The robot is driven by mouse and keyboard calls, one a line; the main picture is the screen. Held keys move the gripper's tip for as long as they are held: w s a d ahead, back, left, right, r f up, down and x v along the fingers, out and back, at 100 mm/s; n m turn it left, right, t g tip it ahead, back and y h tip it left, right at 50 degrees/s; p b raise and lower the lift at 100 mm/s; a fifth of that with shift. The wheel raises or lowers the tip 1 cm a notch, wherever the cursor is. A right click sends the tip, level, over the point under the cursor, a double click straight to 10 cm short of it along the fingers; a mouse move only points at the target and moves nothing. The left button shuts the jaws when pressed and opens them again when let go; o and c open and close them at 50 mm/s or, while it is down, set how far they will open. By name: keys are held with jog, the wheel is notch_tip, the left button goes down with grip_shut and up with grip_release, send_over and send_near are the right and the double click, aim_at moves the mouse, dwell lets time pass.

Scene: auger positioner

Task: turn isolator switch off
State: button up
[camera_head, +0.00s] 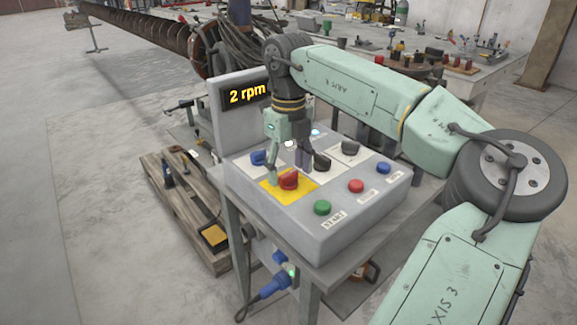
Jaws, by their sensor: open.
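The red rotary knob (289,180) on a yellow plate (304,193), which looks like the isolator switch, sits at the front left of the grey control box (250,192). Its exact turn position is hard to make out. My gripper (290,172) points down over it and is open. One finger is at the knob's left and the other is behind it to the right. I cannot tell whether the fingers touch the knob.
A display (247,94) behind reads "2 rpm". Black knobs (350,147), a blue knob (258,158), and green (322,207), red (356,186) and blue (383,168) buttons are close by. A wooden pallet (185,222) with tools lies left.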

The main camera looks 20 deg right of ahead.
jog(key=shift+f, duration=0.15)
jog(key=shift+c, duration=0.2)
jog(key=c, duration=1.1)
